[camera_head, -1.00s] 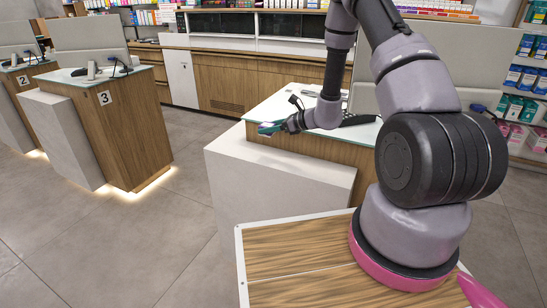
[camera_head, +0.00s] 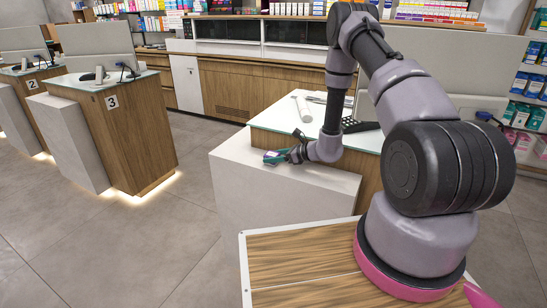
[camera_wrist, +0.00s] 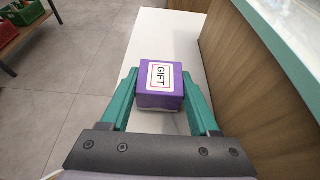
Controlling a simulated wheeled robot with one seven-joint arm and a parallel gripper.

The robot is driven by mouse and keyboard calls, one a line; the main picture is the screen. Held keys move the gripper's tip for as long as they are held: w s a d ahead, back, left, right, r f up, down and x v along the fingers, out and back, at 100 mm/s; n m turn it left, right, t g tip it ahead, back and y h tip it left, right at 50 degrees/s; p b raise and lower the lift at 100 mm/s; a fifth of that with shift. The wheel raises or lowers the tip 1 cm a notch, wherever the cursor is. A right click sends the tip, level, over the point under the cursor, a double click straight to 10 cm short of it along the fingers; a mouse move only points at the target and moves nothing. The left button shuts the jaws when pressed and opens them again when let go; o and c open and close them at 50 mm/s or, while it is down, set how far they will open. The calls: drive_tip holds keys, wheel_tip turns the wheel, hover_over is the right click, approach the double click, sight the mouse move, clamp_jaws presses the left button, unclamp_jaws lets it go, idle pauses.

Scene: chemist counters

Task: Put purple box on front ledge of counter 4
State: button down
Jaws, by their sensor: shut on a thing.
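In the wrist view my gripper (camera_wrist: 163,103) is shut on the purple box (camera_wrist: 170,77), with a teal finger on each side of it. The box has a white "GIFT" label on the face toward the camera. In the head view my gripper (camera_head: 274,156) is above the white front ledge (camera_head: 240,178) of the near counter, close to the ledge's back. The box is tiny and mostly hidden there. I cannot tell from these views whether the box touches the ledge. No number shows on this counter.
The counter's glass top (camera_head: 300,112) rises behind the ledge, over a wooden side (camera_wrist: 252,75). A white scanner (camera_head: 303,108) and a keyboard (camera_head: 360,125) are on the top. The counter marked 3 (camera_head: 140,140) is to the left. Most of the ledge is bare.

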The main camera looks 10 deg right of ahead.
drive_tip(key=shift+f, duration=0.15)
drive_tip(key=shift+c, duration=0.6)
unclamp_jaws()
